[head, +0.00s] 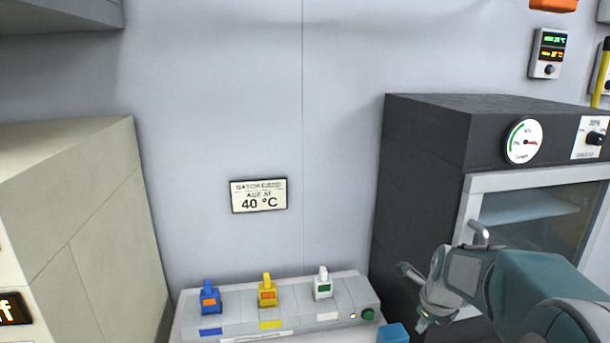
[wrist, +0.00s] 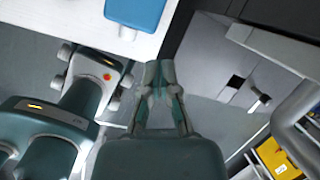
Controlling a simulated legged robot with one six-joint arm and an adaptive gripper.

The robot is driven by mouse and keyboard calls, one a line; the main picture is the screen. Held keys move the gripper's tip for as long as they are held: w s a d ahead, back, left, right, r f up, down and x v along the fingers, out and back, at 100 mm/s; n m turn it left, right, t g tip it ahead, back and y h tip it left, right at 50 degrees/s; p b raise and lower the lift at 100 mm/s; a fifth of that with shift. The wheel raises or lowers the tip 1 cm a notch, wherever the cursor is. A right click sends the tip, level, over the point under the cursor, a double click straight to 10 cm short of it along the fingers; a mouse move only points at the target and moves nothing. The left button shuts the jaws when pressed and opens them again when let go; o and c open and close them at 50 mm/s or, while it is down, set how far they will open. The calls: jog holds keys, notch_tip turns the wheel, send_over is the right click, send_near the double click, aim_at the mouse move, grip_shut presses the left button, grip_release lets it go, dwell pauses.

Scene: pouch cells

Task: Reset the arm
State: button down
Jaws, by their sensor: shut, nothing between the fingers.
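My gripper (head: 407,270) is at the end of my teal and grey arm, in the lower right of the head view. It is in front of the dark oven cabinet (head: 415,170) and right of the bench with the pouch cells. In the wrist view its fingers (wrist: 158,70) come together at the tips with nothing between them. It is apart from the blue block (head: 393,333), which lies below and left of it; a blue thing (wrist: 137,12) also shows at the top of the wrist view.
A grey rack (head: 245,325) at the bottom holds a blue cell (head: 209,298), a yellow cell (head: 267,291) and a white cell (head: 323,284). A wall sign (head: 258,196) reads 40 °C. The oven door handle (head: 479,232) is near my arm. A beige cabinet (head: 75,190) stands left.

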jog(key=s+a+r+n+t, duration=0.1)
jog(key=s+a+r+n, duration=0.2)
jog(key=s+n, duration=0.5)
jog(key=s+a+r+n, duration=0.3)
jog(key=s+n, duration=0.5)
jog(key=n, duration=0.3)
jog(key=s+a+r+n+t, duration=0.1)
jog(key=s+a+r+n, duration=0.1)
jog(key=s+n, duration=0.6)
jog(key=shift+a+r+n+t, duration=0.35)
jog(key=shift+a+n, duration=0.25)
jog(key=shift+n, duration=0.3)
